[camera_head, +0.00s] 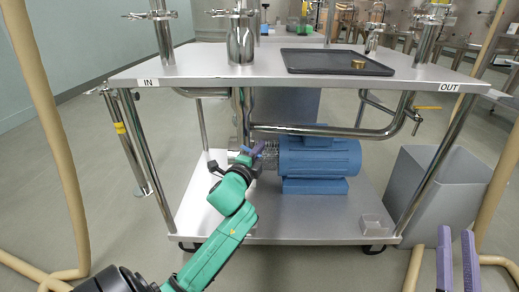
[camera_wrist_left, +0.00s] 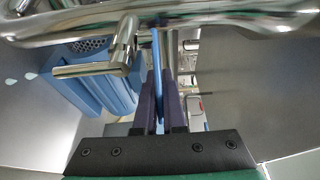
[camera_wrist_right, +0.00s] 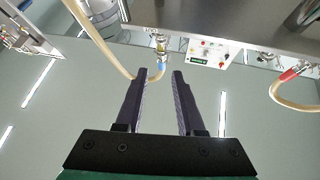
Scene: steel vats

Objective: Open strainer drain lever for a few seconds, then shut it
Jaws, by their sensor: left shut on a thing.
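My left gripper (camera_head: 256,152) reaches under the cart's top, beside the pipework left of the blue motor (camera_head: 325,158). In the left wrist view its purple fingers (camera_wrist_left: 161,95) are shut on a thin blue lever (camera_wrist_left: 156,48). The lever stands lengthwise between the fingers, below a shiny steel pipe (camera_wrist_left: 225,22). A short steel stub (camera_wrist_left: 98,69) is beside it on the left. In the head view the arm and fingers largely hide the lever. My right gripper (camera_head: 458,255) is open and empty at the lower right, also in the right wrist view (camera_wrist_right: 160,80).
The steel cart top (camera_head: 200,68) carries a black tray (camera_head: 330,62) with a small brass part and several steel fittings. A yellow-handled valve (camera_head: 425,108) is under the right end. A grey bin (camera_head: 440,185) stands at right; tan hoses (camera_head: 45,110) run at both sides.

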